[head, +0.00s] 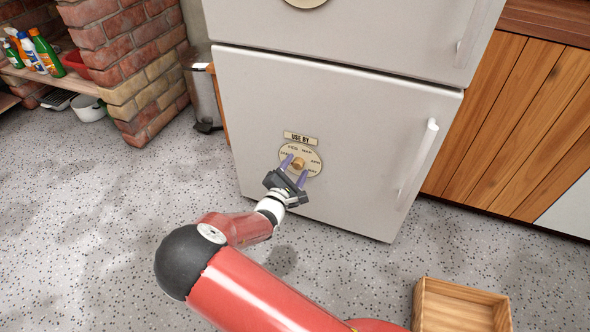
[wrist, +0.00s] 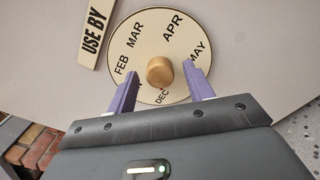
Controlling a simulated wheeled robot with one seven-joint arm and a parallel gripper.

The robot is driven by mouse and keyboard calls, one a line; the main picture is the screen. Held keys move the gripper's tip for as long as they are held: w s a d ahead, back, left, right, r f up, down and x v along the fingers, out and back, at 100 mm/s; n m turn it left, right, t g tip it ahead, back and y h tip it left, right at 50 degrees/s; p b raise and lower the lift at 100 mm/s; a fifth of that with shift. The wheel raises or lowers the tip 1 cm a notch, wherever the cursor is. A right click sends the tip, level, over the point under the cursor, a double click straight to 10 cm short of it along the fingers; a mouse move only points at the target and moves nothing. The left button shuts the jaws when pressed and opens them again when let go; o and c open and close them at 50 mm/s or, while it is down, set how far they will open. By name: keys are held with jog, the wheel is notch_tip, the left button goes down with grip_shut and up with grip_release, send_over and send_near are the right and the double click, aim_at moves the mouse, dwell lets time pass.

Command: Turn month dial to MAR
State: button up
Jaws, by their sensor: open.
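The round cream month dial (head: 313,155) is on the lower white fridge door, under a "USE BY" plate (head: 300,138). Its round wooden knob (head: 298,163) is at the centre. In the wrist view, the dial (wrist: 150,30) shows FEB and MAR on the side towards the plate (wrist: 95,32), with the plate lying roughly between them. APR, MAY and DEC also show there. My gripper (head: 295,168) is open, its purple fingers on either side of the knob (wrist: 160,70), with gaps between. The fingers and palm hide the dial's lower part in the wrist view.
The fridge door has a vertical white handle (head: 418,160) to the right. An empty wooden crate (head: 460,308) lies on the floor at lower right. A bin (head: 203,95) and a brick plinth (head: 140,60) stand left. The speckled floor at left is clear.

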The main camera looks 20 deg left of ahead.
jog(key=c, duration=1)
